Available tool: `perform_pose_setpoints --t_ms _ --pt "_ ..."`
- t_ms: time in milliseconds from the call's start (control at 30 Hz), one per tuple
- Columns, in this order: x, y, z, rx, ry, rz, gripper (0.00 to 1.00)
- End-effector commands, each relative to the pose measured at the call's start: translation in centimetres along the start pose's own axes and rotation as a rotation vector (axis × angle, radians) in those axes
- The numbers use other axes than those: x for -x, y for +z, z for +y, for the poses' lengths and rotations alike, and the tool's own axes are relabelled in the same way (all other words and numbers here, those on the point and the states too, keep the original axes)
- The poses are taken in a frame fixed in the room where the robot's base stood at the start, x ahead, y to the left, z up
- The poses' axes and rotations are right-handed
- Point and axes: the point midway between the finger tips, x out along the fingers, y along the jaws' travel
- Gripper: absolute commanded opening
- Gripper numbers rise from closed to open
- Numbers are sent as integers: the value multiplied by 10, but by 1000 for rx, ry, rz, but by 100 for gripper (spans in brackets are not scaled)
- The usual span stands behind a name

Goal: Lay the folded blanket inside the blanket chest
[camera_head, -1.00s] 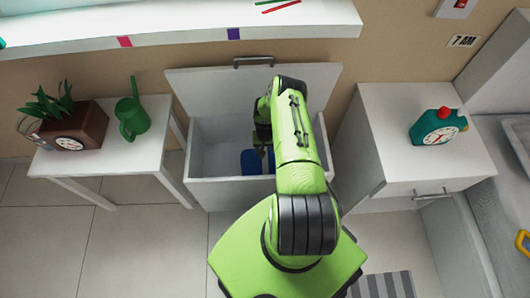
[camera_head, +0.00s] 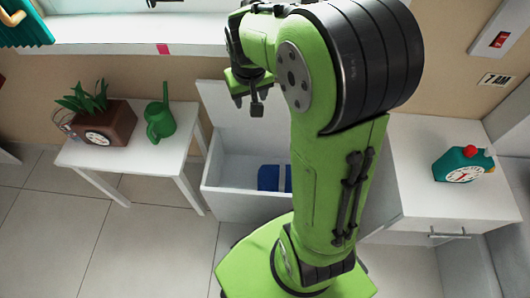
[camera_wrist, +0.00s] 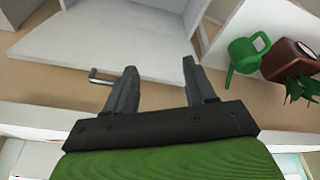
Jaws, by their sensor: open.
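The white blanket chest (camera_head: 240,207) stands open between the small table and the cabinet, its lid raised against the wall. The folded blanket (camera_head: 270,177) shows as a blue block with a pale band, lying inside the chest; my arm hides part of the chest to its right. My gripper (camera_head: 257,104) is above the chest, in front of the lid, well apart from the blanket. In the wrist view my gripper (camera_wrist: 160,68) has its fingers spread with nothing between them. The raised lid (camera_wrist: 125,45) with its metal handle shows beyond them.
A white table (camera_head: 85,155) at left bears a planter clock (camera_head: 105,135) and a green watering can (camera_head: 160,122). A window ledge (camera_head: 110,38) runs along the wall. The floor at left is clear.

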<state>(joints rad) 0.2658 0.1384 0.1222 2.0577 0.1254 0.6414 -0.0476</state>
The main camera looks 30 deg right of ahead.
Motion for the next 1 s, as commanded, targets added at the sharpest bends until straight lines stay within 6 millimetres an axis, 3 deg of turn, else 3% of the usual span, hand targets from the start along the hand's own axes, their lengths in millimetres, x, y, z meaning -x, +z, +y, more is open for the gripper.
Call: perform_pose_setpoints --t_ms 33,200,300,400,500,867,1000 --pt "28 14 -7 21 -6 32 55" --pt "92 77 -25 78 -47 104 55" --pt "116 118 -31 110 -81 144 55" --pt "127 153 -34 137 -115 173 55" --pt "131 173 -36 154 -137 188 55" --pt "133 179 -36 159 -144 193 55" --pt "151 173 -35 159 -143 193 55"
